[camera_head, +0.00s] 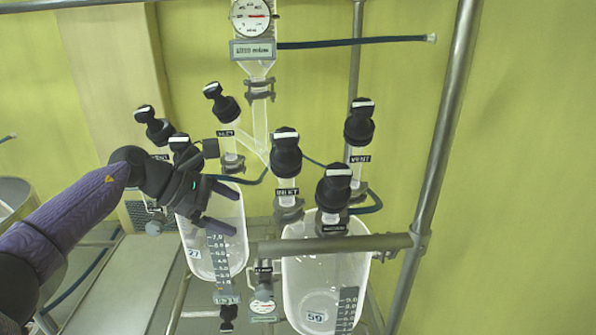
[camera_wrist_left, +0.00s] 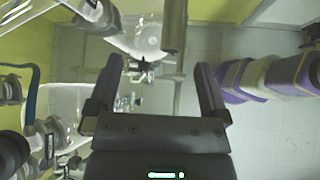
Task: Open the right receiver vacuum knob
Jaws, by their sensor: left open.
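The right receiver (camera_head: 300,268) is a clear glass vessel marked 59, right of centre in the head view. Three black knobs with white-marked tops stand above it. The front knob (camera_head: 333,190) has a label below that is too small to read surely but looks like the vacuum one. The rear left knob (camera_head: 285,155) seems labelled inlet and the rear right knob (camera_head: 359,125) vent. My left gripper (camera_head: 238,211) is open and empty, in front of the left receiver (camera_head: 203,262), left of these knobs and apart from them. Its two fingers also show in the left wrist view (camera_wrist_left: 160,66).
A horizontal metal bar (camera_head: 330,244) crosses in front of the right receiver and joins a slanted post (camera_head: 446,130). More black knobs (camera_head: 222,102) stand above the left receiver. A gauge (camera_head: 251,16) hangs at the top. The space right of the post is clear.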

